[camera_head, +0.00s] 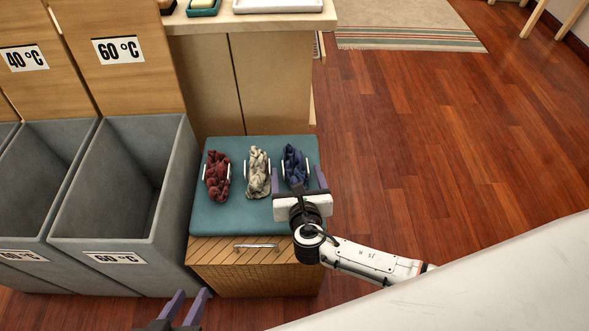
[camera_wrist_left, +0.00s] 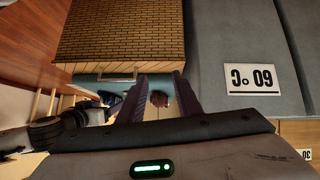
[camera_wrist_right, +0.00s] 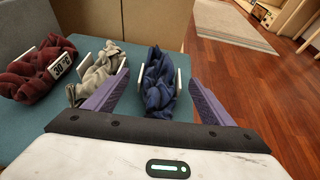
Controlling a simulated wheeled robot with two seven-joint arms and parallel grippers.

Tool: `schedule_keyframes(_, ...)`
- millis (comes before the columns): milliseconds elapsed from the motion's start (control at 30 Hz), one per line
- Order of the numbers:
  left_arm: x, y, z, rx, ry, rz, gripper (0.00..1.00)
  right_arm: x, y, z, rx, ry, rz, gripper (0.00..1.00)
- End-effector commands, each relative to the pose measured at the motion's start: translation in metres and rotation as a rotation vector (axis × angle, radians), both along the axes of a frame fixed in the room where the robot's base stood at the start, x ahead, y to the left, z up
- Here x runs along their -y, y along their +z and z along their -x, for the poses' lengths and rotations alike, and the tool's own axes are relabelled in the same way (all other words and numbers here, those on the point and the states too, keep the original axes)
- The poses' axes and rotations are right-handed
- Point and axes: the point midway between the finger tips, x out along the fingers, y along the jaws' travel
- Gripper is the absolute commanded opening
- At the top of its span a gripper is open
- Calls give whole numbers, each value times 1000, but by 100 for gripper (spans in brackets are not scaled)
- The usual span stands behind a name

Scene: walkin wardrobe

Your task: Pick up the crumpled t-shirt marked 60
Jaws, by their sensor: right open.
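Three crumpled garments lie in a row on a teal cushion top (camera_head: 230,222): a dark red one (camera_head: 217,177), a cream one (camera_head: 257,172) and a blue one (camera_head: 294,163). Each has white tags beside it. In the right wrist view the red one's tag (camera_wrist_right: 61,65) seems to read 30 °C; I cannot read tags on the cream (camera_wrist_right: 98,72) or blue one (camera_wrist_right: 158,85). My right gripper (camera_head: 299,180) is open, its fingers either side of the blue garment's near end, not closed on it. My left gripper (camera_head: 186,305) is open and empty, low before the cabinet.
Grey laundry bins (camera_head: 120,215) stand left of the cushioned cabinet (camera_head: 255,275); the nearest is labelled 60 °C (camera_head: 115,258). A wooden counter (camera_head: 250,22) with trays is behind. Open wooden floor (camera_head: 420,130) lies to the right, with a rug (camera_head: 405,25) farther back.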

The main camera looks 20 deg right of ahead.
Motion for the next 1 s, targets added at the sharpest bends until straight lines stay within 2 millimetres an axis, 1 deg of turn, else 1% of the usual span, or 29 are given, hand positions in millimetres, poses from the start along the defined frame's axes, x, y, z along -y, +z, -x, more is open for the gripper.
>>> schedule_keyframes(33, 1, -5, -1, 6, 3, 5, 31, 2, -5, -9, 4, -1, 1, 77)
schedule_keyframes(200, 2, -4, -4, 18, 9, 19, 31, 6, -13, -28, 1, 0, 0, 77)
schedule_keyframes(300, 2, -2, -4, 20, 11, 22, 31, 7, -13, -32, 1, 1, -1, 77)
schedule_keyframes(467, 3, 0, -4, 22, 12, 26, 31, 7, -12, -31, 0, 1, -1, 77)
schedule_keyframes(500, 3, 1, -4, 22, 12, 26, 31, 7, -12, -31, 0, 1, -1, 75)
schedule_keyframes(567, 3, 1, -4, 22, 12, 26, 31, 7, -12, -31, 0, 1, -1, 65)
schedule_keyframes(700, 3, 0, -3, 22, 12, 26, 31, 7, -12, -31, 0, 1, -1, 41)
schedule_keyframes(767, 3, 0, -3, 21, 12, 25, 31, 7, -12, -31, 0, 1, -1, 31)
schedule_keyframes(800, 3, 0, -3, 20, 11, 25, 31, 7, -12, -31, 1, 1, -1, 28)
schedule_keyframes(1000, 3, -3, -2, 13, 11, 22, 31, 7, -10, -31, 1, 0, -2, 28)
